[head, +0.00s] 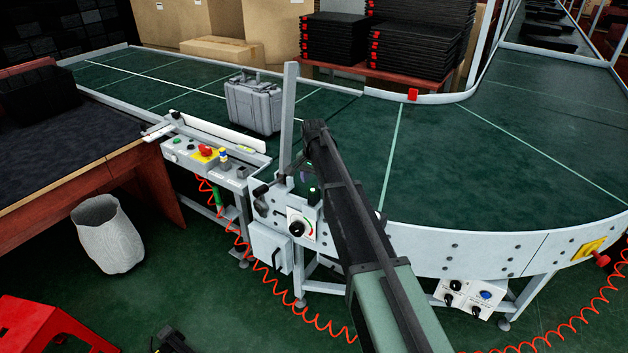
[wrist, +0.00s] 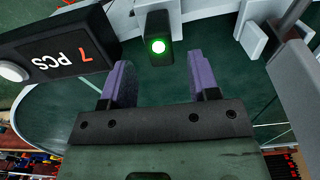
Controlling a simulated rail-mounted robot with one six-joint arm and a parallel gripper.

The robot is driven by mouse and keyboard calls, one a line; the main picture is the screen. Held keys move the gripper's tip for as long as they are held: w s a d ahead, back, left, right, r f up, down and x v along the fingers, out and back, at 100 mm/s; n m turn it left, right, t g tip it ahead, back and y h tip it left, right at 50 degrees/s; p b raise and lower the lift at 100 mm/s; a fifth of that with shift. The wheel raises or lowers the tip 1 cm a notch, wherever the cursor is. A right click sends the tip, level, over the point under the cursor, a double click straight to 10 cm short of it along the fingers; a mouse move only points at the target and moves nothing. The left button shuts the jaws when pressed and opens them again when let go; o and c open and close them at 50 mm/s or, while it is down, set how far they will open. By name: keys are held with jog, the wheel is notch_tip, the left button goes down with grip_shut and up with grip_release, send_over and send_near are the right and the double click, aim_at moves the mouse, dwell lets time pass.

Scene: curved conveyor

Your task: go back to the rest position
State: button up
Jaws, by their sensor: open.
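My gripper (wrist: 162,76) shows in the wrist view with two purple fingers spread wide apart. It is open, and nothing is held between the fingers. Beyond the fingertips is a dark box with a lit green button (wrist: 158,46). In the head view my arm reaches up from the bottom to the conveyor's near edge, by a grey upright post (head: 288,110).
A grey case (head: 254,103) stands on the green conveyor (head: 500,140). A control panel (head: 205,155) lines the near edge. A dark display reading 7 PCS (wrist: 65,55) is close to my gripper's left. A bin (head: 107,235) and red stool (head: 45,325) stand on the floor.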

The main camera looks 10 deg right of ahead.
notch_tip(320, 180, up, 5)
jog(key=p, duration=0.2)
jog(key=shift+f+p, duration=0.15)
jog(key=shift+p, duration=0.15)
jog(key=shift+f, duration=0.1)
